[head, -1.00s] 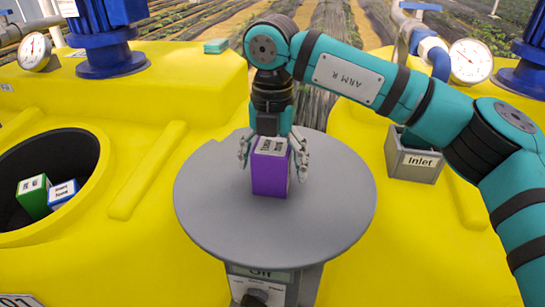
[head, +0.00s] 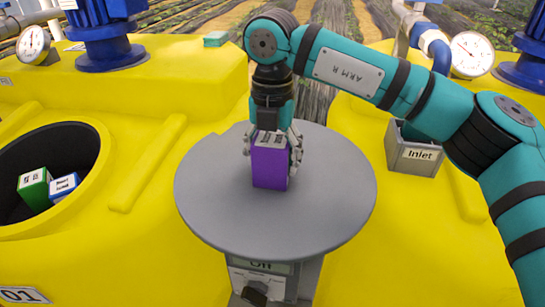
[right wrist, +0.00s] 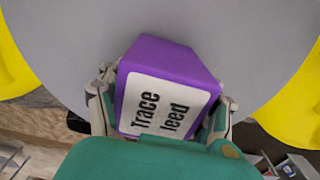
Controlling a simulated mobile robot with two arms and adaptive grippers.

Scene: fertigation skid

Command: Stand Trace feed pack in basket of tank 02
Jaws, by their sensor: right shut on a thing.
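The Trace feed pack (head: 270,167) is a purple box with a white label on top. It stands upright on the round grey table (head: 220,215) in the head view. In the right wrist view the label on the pack (right wrist: 165,62) reads "Trace feed". My right gripper (head: 272,150) is shut on the pack from above, a finger on either side. It also shows in the right wrist view (right wrist: 160,108). My left gripper is not in view. The basket of tank 02 cannot be made out for certain.
A yellow tank marked 01 (head: 130,235) at left has a dark round opening holding a green box (head: 34,188) and a blue box (head: 63,187). A grey box marked Inlet (head: 414,157) sits on the yellow tank at right (head: 400,230). Gauges and blue motors stand behind.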

